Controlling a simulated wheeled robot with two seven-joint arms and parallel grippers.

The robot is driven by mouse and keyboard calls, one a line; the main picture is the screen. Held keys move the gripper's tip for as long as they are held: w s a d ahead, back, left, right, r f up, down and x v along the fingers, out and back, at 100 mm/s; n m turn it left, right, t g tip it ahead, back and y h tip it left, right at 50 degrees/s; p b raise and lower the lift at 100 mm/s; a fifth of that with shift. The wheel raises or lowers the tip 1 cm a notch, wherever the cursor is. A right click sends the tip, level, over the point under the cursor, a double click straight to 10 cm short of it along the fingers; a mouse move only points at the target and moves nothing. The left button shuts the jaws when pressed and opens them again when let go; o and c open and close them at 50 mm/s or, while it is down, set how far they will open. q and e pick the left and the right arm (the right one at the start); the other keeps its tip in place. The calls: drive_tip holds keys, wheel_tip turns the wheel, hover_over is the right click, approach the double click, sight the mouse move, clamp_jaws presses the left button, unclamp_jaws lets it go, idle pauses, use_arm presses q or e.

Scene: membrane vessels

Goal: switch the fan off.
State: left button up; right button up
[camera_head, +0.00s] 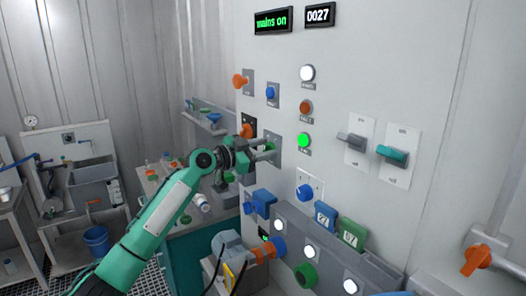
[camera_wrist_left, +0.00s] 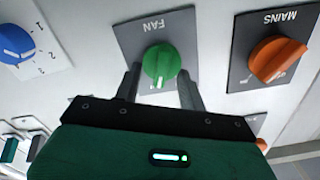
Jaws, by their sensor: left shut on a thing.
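The green fan knob (camera_wrist_left: 160,62) sits on a grey plate labelled FAN (camera_wrist_left: 125,40) in the left wrist view. Its white mark points toward the bottom of that view. My left gripper (camera_wrist_left: 160,78) is shut on the knob, one finger on each side. In the head view my left gripper (camera_head: 268,150) reaches the wall panel from the left and its fingers hide most of the knob. A lit green lamp (camera_head: 303,140) is right of it; its label is too small to read. My right gripper is not in view.
The orange MAINS knob (camera_wrist_left: 276,60) is close beside the fan knob. A blue numbered knob (camera_wrist_left: 15,44) is on the other side. Grey (camera_head: 351,142) and teal (camera_head: 392,155) levers are further right on the panel. A display (camera_head: 272,20) reads "mains on".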

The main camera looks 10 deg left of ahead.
use_arm(q)
drive_tip(key=shift+n, duration=0.8)
drive_tip(key=shift+w+a+n, duration=0.1)
drive_tip(key=shift+n, duration=1.35)
drive_tip(key=shift+w+a+n, duration=0.15)
drive_tip(key=shift+n, duration=1.25)
drive_tip(key=shift+w+a+n, duration=0.1)
drive_tip(key=shift+n, duration=1.35)
drive_tip(key=o, duration=1)
drive_tip(key=shift+c, duration=0.2)
drive_tip(key=shift+a, duration=0.1)
